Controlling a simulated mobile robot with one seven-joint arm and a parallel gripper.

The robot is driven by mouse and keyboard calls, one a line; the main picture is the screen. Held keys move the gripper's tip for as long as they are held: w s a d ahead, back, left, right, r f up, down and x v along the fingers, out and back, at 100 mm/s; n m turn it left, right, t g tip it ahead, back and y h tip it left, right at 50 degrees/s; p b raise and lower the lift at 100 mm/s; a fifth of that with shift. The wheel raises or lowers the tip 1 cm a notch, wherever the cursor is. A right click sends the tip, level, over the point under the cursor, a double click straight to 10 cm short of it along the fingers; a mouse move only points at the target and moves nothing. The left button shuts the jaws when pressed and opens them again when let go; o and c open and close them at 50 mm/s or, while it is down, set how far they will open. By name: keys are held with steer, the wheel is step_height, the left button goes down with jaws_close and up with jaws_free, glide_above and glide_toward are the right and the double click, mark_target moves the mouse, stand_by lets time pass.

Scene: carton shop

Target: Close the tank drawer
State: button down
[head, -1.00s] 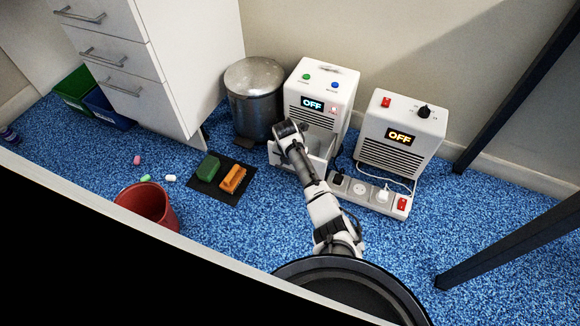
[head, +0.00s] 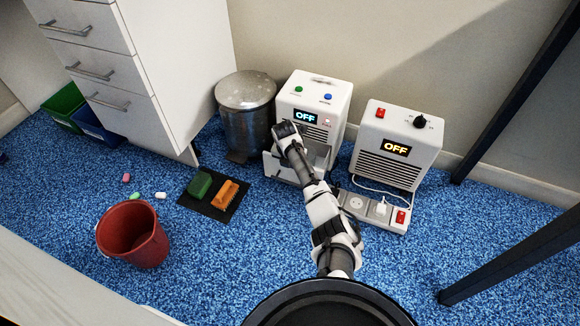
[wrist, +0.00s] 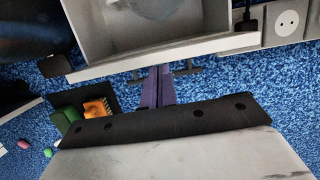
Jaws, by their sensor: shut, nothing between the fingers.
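The white tank unit (head: 316,102), with a lit OFF display and green and blue buttons, stands against the wall in the head view. Its tank drawer (head: 281,170) is pulled out at the bottom front. In the wrist view the open drawer (wrist: 112,68) fills the top, with its grey inside and pale front edge showing. My gripper (wrist: 158,80) is shut and empty, its dark purplish fingers at the outside of the drawer front. I cannot tell whether they touch it. My arm hides the fingers in the head view.
A metal bin (head: 247,112) stands left of the unit. A white heater (head: 396,145) and a power strip (head: 373,208) are at right. Blue carpet is free in front.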

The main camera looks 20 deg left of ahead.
steer(key=w, duration=0.2)
steer(key=shift+w, duration=0.4)
steer(key=shift+s, duration=0.1)
